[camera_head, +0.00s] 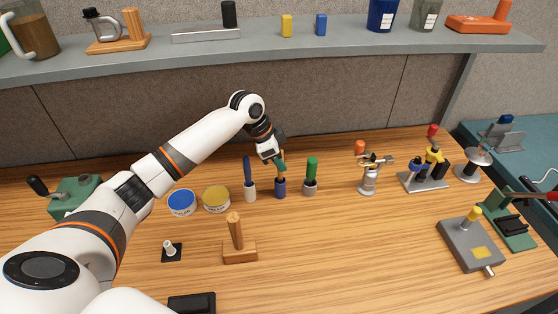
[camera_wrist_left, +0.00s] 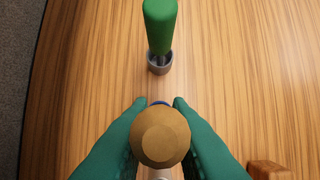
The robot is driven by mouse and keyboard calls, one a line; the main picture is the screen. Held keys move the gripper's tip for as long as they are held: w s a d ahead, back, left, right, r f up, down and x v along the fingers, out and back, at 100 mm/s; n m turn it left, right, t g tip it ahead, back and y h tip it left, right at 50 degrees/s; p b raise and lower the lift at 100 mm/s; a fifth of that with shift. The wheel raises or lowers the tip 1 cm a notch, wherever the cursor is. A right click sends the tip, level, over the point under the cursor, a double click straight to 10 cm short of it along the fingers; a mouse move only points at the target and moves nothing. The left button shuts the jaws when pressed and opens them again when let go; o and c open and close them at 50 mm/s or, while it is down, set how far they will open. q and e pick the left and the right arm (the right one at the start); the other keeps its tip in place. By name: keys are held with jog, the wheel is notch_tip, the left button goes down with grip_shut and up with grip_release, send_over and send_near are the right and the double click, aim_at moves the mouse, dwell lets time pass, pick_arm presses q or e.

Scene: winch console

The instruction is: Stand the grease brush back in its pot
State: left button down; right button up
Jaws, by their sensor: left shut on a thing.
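My left gripper (camera_head: 280,167) is shut on the tan-handled grease brush (camera_head: 283,154), with its green fingers on both sides of the handle. In the left wrist view the round tan handle end (camera_wrist_left: 160,137) faces the camera between the two fingers (camera_wrist_left: 160,145). A dark blue pot (camera_head: 280,188) stands directly below the gripper, and part of its blue rim (camera_wrist_left: 160,102) shows past the handle. The brush's lower end is hidden by the fingers and pot, so I cannot tell how deep it sits in the pot. My right gripper is not in view.
A blue-handled brush (camera_head: 247,170) stands in a white pot (camera_head: 250,191) just left. A green-handled brush (camera_head: 312,168) stands in a grey pot (camera_head: 310,188) just right. A yellow-lidded tin (camera_head: 215,196) and wooden peg stand (camera_head: 239,250) are nearby. The table front centre is clear.

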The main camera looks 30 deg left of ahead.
pick_arm(q)
jog(key=shift+f, duration=0.25)
dwell(0.3)
jog(key=shift+f, duration=0.5)
jog(key=c, duration=1.3)
grip_release()
jog(key=shift+o, duration=0.2)
jog(key=shift+r, duration=0.1)
jog(key=shift+a+r+b, duration=0.15)
jog(key=shift+r+b, duration=0.15)
jog(key=shift+b, duration=0.05)
jog(key=b+v, duration=0.1)
jog(key=v, duration=0.5)
jog(key=shift+r, duration=0.3)
